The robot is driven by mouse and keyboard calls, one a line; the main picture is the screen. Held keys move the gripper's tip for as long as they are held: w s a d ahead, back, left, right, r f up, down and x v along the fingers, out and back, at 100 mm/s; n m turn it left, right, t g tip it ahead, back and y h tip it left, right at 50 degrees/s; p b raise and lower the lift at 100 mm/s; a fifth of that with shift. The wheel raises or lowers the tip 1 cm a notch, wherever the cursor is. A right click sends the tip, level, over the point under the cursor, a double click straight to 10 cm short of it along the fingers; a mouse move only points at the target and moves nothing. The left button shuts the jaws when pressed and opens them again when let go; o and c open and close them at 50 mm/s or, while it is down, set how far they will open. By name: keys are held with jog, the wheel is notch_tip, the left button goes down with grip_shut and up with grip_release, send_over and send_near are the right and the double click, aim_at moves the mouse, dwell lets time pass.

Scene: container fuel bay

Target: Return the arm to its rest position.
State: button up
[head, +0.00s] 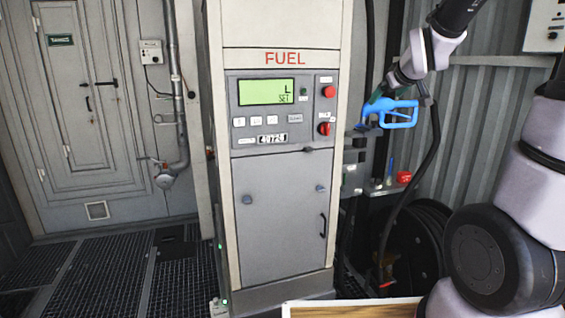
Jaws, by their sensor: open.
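My arm (447,42) reaches in from the upper right, bent, with its white and black links above the blue fuel nozzle. My gripper (376,97) is at the nozzle's upper left side, small and partly merged with it in the picture. Its jaws are open; I cannot tell whether they touch the nozzle. The blue nozzle (398,118) is beside the right side of the fuel dispenser (282,215), with its spout toward the left. A black hose (432,150) hangs down on the right of the nozzle.
A hose reel (420,240) stands low behind the hose. A red button box (404,177) is on a small shelf right of the dispenser. A corrugated wall (480,110) lies behind my arm. A wood-edged board (350,309) is at the bottom. Grated floor (105,275) is clear at left.

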jog(key=s+a+m+g+y, duration=0.1)
jog(key=s+m, duration=0.3)
jog(key=s, duration=0.9)
jog(key=s+a+m+g+y, duration=0.1)
jog(key=s+a+m+g, duration=0.2)
jog(key=s, duration=1)
jog(key=shift+s+a+r+m+g, duration=0.15)
jog(key=shift+a+r+m+g, duration=0.25)
jog(key=shift+a, duration=0.3)
jog(key=shift+c, duration=0.3)
